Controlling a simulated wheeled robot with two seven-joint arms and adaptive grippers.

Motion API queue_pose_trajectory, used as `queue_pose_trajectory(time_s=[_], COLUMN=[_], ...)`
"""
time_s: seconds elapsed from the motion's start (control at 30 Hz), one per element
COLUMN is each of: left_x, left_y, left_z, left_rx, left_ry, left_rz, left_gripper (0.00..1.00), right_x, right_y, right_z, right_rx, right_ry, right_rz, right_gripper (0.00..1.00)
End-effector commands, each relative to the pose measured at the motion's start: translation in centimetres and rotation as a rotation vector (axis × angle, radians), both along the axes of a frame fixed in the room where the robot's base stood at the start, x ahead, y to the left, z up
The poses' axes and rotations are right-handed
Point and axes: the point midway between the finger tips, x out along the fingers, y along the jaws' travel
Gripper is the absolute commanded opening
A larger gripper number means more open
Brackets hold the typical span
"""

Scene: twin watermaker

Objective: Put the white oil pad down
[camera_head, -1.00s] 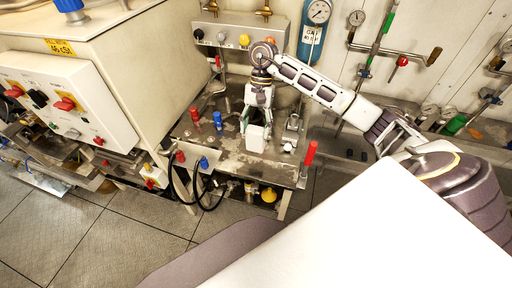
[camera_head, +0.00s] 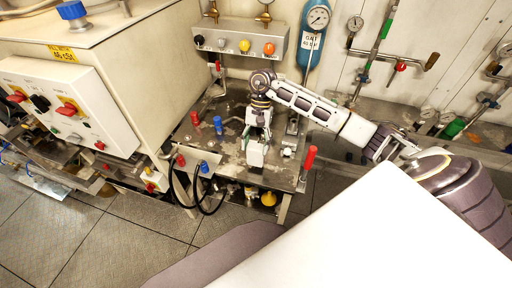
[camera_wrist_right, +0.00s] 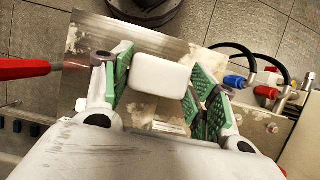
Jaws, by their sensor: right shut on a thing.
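The white oil pad (camera_head: 256,155) is a small white block with rounded edges. My right gripper (camera_head: 257,138) is shut on it, above the stained metal bench top (camera_head: 228,138) near the bench's front edge. In the right wrist view the pad (camera_wrist_right: 158,75) sits between the green finger pads of my right gripper (camera_wrist_right: 160,84), with the metal surface behind it. I cannot tell whether the pad touches the bench. My left gripper is not in view.
A red upright handle (camera_head: 309,158) stands at the bench's right corner. Red and blue fittings (camera_head: 218,124) stand on the left, with black hoses (camera_head: 208,200) at the front. A valve manifold (camera_head: 240,42) is behind. A control box (camera_head: 65,105) is at left.

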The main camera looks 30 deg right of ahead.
Motion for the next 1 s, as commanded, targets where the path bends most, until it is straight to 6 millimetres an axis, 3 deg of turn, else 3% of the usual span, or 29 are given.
queue_pose_trajectory(time_s=[0.2, 0.8, 0.83, 1.0], left_x=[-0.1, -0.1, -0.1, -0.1], left_y=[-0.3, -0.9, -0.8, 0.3], left_z=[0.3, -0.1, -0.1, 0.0], left_rx=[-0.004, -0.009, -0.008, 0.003], left_ry=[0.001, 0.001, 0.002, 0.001], left_rz=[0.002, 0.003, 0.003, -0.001], left_gripper=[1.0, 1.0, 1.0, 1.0], right_x=[0.0, 0.0, 0.0, 0.0], right_y=[0.0, 0.0, 0.0, 0.0], right_z=[-1.9, -2.4, -2.3, -2.3], right_rx=[0.001, 0.0, 0.0, 0.0], right_ry=[0.001, 0.0, 0.0, 0.0], right_rz=[0.0, 0.001, 0.001, 0.0], right_gripper=[0.39, 0.39, 0.62, 0.8])
